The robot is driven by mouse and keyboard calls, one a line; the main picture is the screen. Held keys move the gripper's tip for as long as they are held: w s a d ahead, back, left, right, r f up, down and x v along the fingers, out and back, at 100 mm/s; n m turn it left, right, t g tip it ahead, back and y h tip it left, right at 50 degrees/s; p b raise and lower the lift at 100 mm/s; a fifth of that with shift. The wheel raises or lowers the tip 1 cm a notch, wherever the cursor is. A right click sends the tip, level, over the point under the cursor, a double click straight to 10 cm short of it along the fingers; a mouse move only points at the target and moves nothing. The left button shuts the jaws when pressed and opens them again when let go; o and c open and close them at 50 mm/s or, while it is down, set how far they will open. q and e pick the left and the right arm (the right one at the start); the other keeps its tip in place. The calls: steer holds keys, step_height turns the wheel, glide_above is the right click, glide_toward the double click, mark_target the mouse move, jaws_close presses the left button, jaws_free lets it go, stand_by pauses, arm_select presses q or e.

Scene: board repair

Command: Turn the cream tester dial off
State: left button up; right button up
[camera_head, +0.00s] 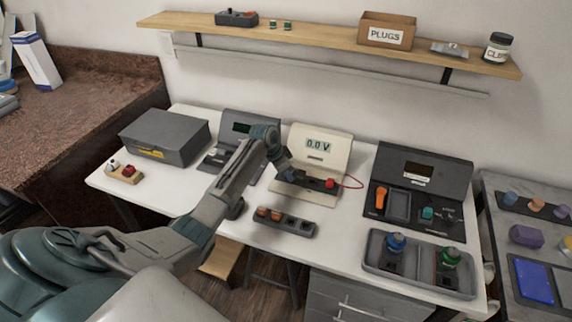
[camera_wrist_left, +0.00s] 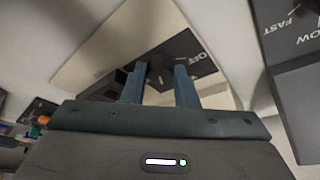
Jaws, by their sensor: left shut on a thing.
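The cream tester (camera_head: 322,142) stands upright on the white table, its screen reading "0.0 V". My left gripper (camera_head: 286,167) reaches its dark lower panel from the left and hides the dial in the head view. In the left wrist view, the dark dial (camera_wrist_left: 161,74) sits between the two blue-grey fingers of my left gripper (camera_wrist_left: 161,82), which is shut on it. The panel beside the dial carries a partly visible "OFF" label (camera_wrist_left: 196,62). The dial's exact pointing direction cannot be told. My right gripper is not in view.
A red plug (camera_head: 330,183) with a red wire is at the cream tester's right side. Dark testers stand left (camera_head: 238,126) and right (camera_head: 421,178) of it. A grey holder (camera_head: 284,222) lies in front. A wooden shelf (camera_head: 335,47) hangs above.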

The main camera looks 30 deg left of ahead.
arm_select(q)
steer(key=n+p, duration=0.2)
steer(key=n+y+p, duration=0.1)
steer(key=n+p, duration=0.1)
steer(key=n+y+p, duration=0.1)
steer(key=n+p, duration=0.1)
steer(key=p, duration=0.1)
steer(key=shift+d+r+t, duration=0.3)
steer(key=n+y+p, duration=0.1)
steer(key=n+p, duration=0.1)
steer(key=n, duration=0.1)
steer(key=shift+d+f, duration=0.1)
steer(key=n+p, duration=0.1)
steer(key=n, duration=0.1)
steer(key=n+g+y, duration=0.1)
steer(key=shift+d+f+n+y+p, duration=0.1)
steer(key=shift+n+y+p, duration=0.2)
steer(key=shift+n+p, duration=0.1)
steer(key=shift+w+d+n+y, duration=0.1)
steer(key=shift+n+y, duration=0.2)
steer(key=shift+n, duration=0.5)
steer(key=shift+w+f+n+g+y, duration=0.1)
steer(key=shift+n+g+y, duration=0.45)
steer(key=shift+n, duration=1.05)
steer(key=o, duration=1)
steer(key=shift+d, duration=0.1)
steer(key=b+v, duration=0.2)
steer(key=v, duration=0.8)
steer(key=shift+r, duration=0.45)
